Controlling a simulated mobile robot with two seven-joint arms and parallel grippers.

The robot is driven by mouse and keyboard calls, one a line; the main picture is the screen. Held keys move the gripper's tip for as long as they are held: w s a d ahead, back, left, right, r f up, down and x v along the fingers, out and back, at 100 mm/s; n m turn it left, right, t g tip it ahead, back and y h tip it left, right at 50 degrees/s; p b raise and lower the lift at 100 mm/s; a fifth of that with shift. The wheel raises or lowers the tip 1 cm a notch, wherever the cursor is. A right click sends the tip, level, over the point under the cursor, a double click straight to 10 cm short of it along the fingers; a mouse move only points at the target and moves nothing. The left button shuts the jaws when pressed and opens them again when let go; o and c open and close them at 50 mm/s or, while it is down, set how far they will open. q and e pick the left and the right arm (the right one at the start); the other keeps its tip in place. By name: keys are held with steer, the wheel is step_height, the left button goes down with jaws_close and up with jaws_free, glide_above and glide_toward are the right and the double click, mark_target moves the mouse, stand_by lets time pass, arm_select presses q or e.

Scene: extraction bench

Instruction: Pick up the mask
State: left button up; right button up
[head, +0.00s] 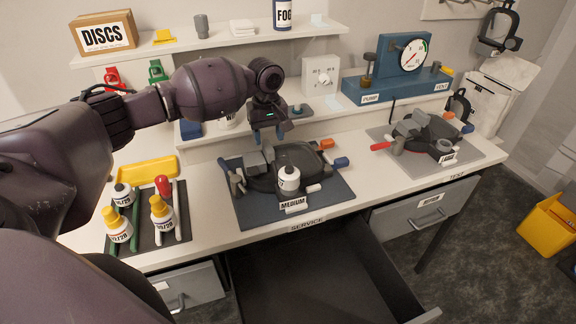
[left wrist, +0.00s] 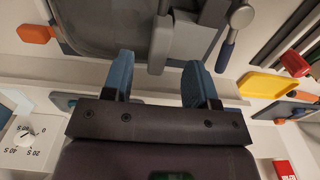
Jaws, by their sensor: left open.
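A dark grey mask (head: 268,180) labelled MEDIUM lies on a blue mat (head: 330,205) on the bench, with grey blocks, an orange tab and blue tabs around its edge. A second dark mask (head: 432,135) lies on a grey mat at the right. My left gripper (head: 268,136) is open and empty, pointing down above and behind the medium mask. In the left wrist view, its blue fingers (left wrist: 160,88) are apart with nothing between them, and part of the mask (left wrist: 100,28) shows beyond. My right gripper is not in view.
A black tray (head: 148,232) with bottles and tools stands at the left, near a yellow tray (head: 147,170). A blue gauge unit (head: 385,85) stands on the rear ledge. An open drawer (head: 310,275) juts out below the bench front.

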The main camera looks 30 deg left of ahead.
mark_target(269, 147)
arm_select(q)
step_height(269, 147, down, 4)
steer(key=shift+a+f, duration=0.1)
jaws_close()
steer(key=shift+w, duration=0.1)
